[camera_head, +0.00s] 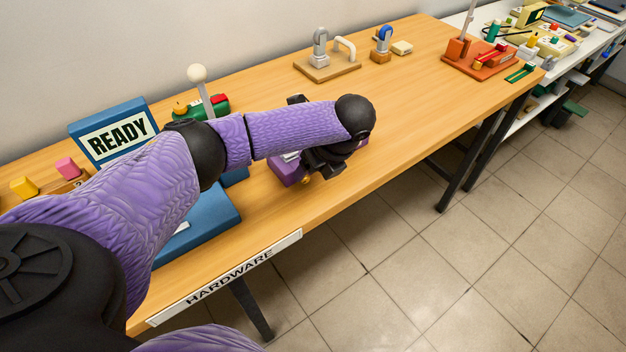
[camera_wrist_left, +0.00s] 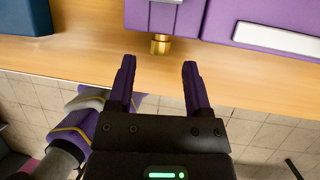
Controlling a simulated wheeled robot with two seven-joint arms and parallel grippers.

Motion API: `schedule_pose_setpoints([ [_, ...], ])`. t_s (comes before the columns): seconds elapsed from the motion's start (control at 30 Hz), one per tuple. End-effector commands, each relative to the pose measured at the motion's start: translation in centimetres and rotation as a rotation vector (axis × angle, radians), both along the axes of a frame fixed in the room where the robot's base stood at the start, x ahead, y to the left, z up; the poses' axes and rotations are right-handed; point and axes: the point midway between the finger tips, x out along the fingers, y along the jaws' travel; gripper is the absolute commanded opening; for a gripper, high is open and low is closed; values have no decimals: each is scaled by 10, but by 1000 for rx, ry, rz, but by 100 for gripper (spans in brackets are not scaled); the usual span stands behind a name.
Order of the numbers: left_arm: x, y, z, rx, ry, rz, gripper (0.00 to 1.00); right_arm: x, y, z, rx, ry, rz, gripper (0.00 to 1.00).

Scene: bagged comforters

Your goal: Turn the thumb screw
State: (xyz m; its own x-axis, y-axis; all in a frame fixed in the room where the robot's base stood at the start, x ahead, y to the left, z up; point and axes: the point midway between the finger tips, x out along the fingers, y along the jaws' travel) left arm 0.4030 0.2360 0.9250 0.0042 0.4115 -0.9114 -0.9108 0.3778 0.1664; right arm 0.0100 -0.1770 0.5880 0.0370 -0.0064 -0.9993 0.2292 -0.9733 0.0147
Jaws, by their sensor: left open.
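The brass thumb screw (camera_wrist_left: 160,44) sticks out of the lower edge of a purple box (camera_wrist_left: 222,24) in the left wrist view. In the head view the purple box (camera_head: 284,172) is on the wooden table, largely covered by my left arm, and the small brass screw (camera_head: 306,181) shows at its front. My left gripper (camera_wrist_left: 158,66) is open. Its two fingertips point toward the screw, one on either side of its line and just short of it in the picture. Nothing is between the fingers. My right gripper is not in view.
The wooden table (camera_head: 400,120) has a HARDWARE label on its front edge. A blue READY sign (camera_head: 112,133) and a blue box (camera_head: 205,222) are left of the purple box. A wooden base with grey and white fittings (camera_head: 327,68) stands farther back. Tiled floor lies in front.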

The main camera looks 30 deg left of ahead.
Motion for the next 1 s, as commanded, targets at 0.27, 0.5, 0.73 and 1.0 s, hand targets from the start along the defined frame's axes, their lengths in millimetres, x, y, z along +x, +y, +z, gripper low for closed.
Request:
schedule_pose_setpoints([
  [0.27, 0, 11, -24, 1, 0, 0, 64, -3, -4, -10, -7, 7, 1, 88],
  [0.5, 0, 10, -23, 1, -2, -1, 49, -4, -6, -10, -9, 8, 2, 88],
  [0.73, 0, 10, -23, 1, -2, -1, 1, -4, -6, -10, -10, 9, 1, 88],
  [1.0, 0, 10, -22, 0, -5, 0, 0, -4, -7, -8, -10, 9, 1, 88],
])
